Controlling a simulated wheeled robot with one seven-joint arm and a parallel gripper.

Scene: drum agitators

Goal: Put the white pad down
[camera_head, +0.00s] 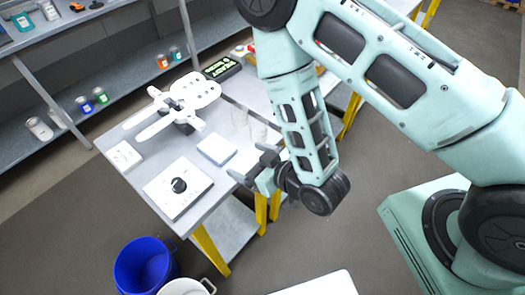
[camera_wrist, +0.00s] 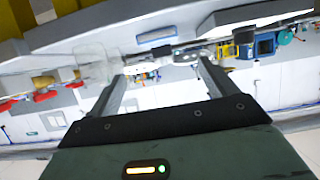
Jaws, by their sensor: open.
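A square white pad (camera_head: 217,149) lies flat on the grey table (camera_head: 222,187), near its right edge. A second flat white piece (camera_head: 124,156) lies at the table's left edge. My gripper (camera_head: 252,168) is just to the right of the square pad, by the table's right edge, and apart from the pad. In the wrist view my gripper (camera_wrist: 160,72) has its two fingers spread with nothing solid held between them. I cannot tell for certain whether the pad shows in the wrist view.
A white box with a black knob (camera_head: 179,186) stands at the table's front. A dark display (camera_head: 222,68) is at the back. A blue bin (camera_head: 144,265) stands on the floor in front.

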